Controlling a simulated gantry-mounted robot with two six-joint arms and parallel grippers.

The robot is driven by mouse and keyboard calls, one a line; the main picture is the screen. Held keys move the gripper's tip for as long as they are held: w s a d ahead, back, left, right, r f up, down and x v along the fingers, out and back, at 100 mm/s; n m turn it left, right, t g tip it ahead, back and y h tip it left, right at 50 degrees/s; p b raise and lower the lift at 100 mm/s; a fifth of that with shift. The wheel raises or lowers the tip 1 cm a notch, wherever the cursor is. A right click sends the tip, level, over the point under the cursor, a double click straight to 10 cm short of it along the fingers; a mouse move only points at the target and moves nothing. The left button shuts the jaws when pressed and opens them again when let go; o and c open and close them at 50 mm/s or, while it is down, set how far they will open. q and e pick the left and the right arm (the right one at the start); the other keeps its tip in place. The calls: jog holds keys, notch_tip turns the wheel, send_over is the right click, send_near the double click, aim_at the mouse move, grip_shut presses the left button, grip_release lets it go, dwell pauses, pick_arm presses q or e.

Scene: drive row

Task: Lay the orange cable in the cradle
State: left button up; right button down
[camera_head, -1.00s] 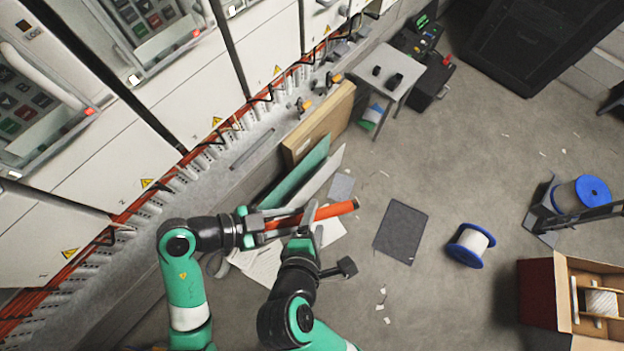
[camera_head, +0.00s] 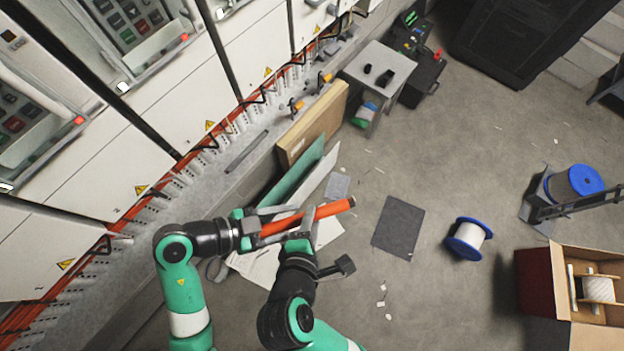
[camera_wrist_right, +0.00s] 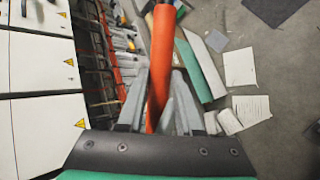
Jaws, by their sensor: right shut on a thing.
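The orange cable (camera_head: 334,209) is a short, thick, straight length, held slanting above the floor in the head view. My right gripper (camera_head: 306,220) is shut on it near its middle. In the right wrist view the cable (camera_wrist_right: 161,60) runs up from between the fingers of the right gripper (camera_wrist_right: 157,118). My left gripper (camera_head: 264,226) is at the cable's left end, its fingers on either side; whether they grip it is unclear. A row of grey slotted holders (camera_head: 172,190) with orange cabling runs along the cabinets. I cannot tell which part is the cradle.
Green and white panels and a brown board (camera_head: 312,130) lean by the ledge behind the grippers. A grey table (camera_head: 376,62) stands farther back. A dark mat (camera_head: 398,228), a blue-rimmed spool (camera_head: 468,239) and an open carton (camera_head: 541,290) lie right. Floor between is mostly clear.

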pick_arm(q)
jog(key=shift+o, duration=0.6)
